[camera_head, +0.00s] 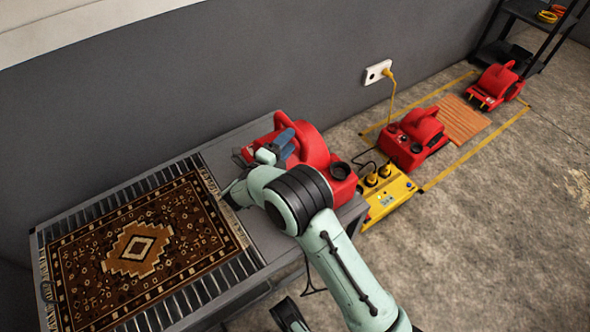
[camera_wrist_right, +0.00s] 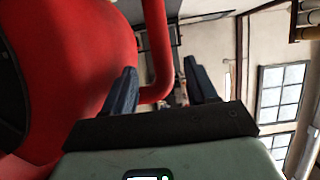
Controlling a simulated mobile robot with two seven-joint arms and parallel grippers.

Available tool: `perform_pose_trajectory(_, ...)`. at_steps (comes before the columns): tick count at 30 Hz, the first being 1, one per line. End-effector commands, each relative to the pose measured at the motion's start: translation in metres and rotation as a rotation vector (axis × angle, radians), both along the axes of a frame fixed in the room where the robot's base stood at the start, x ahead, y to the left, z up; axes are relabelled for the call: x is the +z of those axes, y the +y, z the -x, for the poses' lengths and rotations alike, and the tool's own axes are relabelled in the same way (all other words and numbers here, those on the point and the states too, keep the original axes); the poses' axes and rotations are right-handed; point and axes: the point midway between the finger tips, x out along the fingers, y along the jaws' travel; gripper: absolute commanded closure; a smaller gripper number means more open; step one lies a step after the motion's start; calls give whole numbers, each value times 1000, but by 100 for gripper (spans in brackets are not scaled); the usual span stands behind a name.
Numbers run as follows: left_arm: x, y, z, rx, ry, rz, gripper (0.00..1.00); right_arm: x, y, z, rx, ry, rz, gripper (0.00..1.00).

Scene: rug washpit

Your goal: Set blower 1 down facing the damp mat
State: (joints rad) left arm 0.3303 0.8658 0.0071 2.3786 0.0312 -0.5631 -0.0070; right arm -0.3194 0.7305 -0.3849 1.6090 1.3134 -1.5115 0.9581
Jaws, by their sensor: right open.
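A red blower (camera_head: 312,150), which I take as blower 1, rests on the grey table at the right end of the mat. A dark opening shows at its left side, toward the mat, but my arm partly hides it. The patterned brown mat (camera_head: 190,230) lies flat on the slatted left part; dampness cannot be judged. My right gripper (camera_head: 283,142) is at the top of the blower. In the right wrist view its fingers (camera_wrist_right: 163,88) are spread, with the red handle (camera_wrist_right: 155,40) between them and the red housing (camera_wrist_right: 75,70) close to the left.
The grey table (camera_head: 252,222) stands along the wall. To its right on the floor are a yellow power box (camera_head: 392,196), a second red blower (camera_head: 415,140), an orange slatted panel (camera_head: 458,118) and a third blower (camera_head: 496,87). A dark shelf (camera_head: 510,50) stands beyond. Concrete floor at right is clear.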

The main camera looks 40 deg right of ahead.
Motion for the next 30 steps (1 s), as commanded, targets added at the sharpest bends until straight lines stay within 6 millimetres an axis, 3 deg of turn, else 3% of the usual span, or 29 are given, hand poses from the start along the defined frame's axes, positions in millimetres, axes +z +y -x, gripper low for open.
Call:
perform_pose_trajectory(9,-21,3,23,5,79,5,57,2,-42,-15,-3,-1,2,43)
perform_pose_trajectory(18,-22,4,26,6,88,5,57,3,-47,-17,0,0,0,43)
perform_pose_trajectory(19,-22,4,26,6,88,5,57,3,-47,-17,0,0,0,46)
perform_pose_trajectory(24,-22,4,26,5,86,5,57,3,-47,-17,0,0,1,100)
perform_pose_trajectory(30,-22,4,25,5,85,5,57,3,-47,-17,-1,0,1,100)
